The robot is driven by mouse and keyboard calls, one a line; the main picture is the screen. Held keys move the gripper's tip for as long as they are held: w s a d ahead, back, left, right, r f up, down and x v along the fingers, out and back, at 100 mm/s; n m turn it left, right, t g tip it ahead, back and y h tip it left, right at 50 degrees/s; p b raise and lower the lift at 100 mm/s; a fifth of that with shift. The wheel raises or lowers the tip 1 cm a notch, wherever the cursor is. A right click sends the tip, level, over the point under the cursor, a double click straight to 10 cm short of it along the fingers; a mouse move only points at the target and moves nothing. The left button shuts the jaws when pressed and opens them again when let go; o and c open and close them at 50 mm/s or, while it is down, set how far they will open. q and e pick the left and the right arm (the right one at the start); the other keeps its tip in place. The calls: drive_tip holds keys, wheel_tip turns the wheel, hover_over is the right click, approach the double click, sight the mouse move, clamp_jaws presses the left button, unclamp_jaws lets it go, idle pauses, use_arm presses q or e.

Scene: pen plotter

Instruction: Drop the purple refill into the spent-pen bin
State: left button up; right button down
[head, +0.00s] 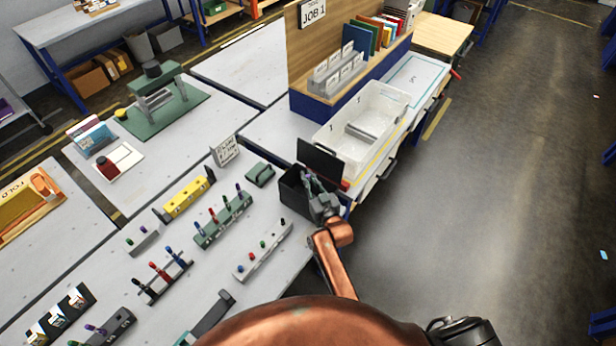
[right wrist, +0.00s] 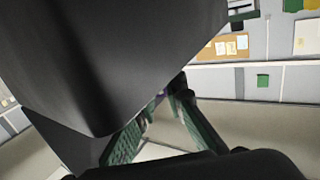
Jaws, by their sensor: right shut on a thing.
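The spent-pen bin (head: 292,194) is a black open box at the right edge of the bench, with a dark upright panel (head: 322,160) behind it. My right gripper (head: 314,184) is at the bin's mouth, its fingers low over the opening. In the right wrist view, its green fingers (right wrist: 158,102) close together beside a large dark wall (right wrist: 120,60), which hides part of the scene. A small purple patch, the purple refill (right wrist: 159,98), shows between the fingertips; most of it is hidden. I cannot tell how far it reaches into the bin. My left gripper is not in view.
A white tub (head: 352,152) stands just behind the bin. A teal pen rack (head: 222,220), a white pen rack (head: 262,252), a yellow block (head: 187,197) and a small green block (head: 260,175) lie to the left. The floor on the right is open.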

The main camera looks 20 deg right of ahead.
drive_tip(key=c, duration=1.9)
unclamp_jaws()
drive_tip(key=s+d, duration=0.1)
drive_tip(key=s, duration=1.1)
drive_tip(key=shift+d+r, duration=0.25)
